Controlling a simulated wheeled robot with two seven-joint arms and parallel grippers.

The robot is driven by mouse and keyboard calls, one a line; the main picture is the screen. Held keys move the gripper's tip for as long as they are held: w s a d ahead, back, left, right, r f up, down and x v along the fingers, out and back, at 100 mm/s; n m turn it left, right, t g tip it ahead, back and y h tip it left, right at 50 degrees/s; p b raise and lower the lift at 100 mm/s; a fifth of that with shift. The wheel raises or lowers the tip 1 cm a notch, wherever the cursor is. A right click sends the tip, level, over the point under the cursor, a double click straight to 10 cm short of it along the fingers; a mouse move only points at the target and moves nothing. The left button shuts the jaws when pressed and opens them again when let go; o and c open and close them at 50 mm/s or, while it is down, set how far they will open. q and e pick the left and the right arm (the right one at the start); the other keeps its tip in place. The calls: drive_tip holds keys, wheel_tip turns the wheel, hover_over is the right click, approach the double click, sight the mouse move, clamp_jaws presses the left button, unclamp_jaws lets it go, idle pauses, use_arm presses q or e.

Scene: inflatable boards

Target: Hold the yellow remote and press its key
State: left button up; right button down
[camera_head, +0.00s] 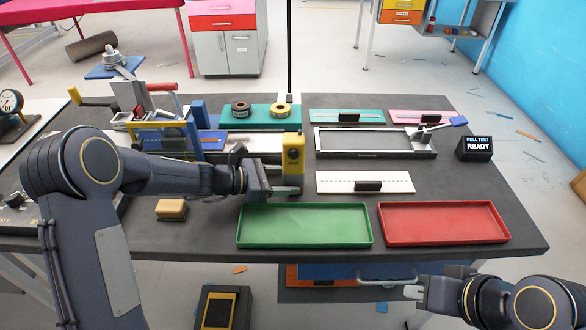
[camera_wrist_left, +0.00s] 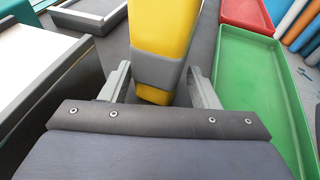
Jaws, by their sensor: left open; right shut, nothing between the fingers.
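The yellow remote (camera_head: 293,150) stands upright near the middle of the dark table, behind the green tray. A small dark round spot shows on its face; I cannot tell whether this is the key. My left gripper (camera_head: 284,181) is open at the remote's lower part. In the left wrist view the remote (camera_wrist_left: 163,30), yellow with a grey band, lies between and beyond the two open fingers (camera_wrist_left: 160,82). Whether either finger touches it is unclear. My right gripper (camera_head: 419,290) is shut and empty, low at the front right, off the table's front edge.
The green tray (camera_head: 305,245) and red tray (camera_head: 445,240) lie along the front edge. A white strip (camera_head: 335,178) with a dark block lies right of the remote. A grey frame (camera_head: 373,155) and a black "PULL TEST READY" display (camera_head: 478,157) stand farther right. A tan block (camera_head: 171,216) sits left.

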use_arm(q)
drive_tip(key=shift+w+d+f, duration=0.2)
drive_tip(key=shift+d, duration=0.4)
drive_tip(key=c, duration=0.6)
idle(1.5)
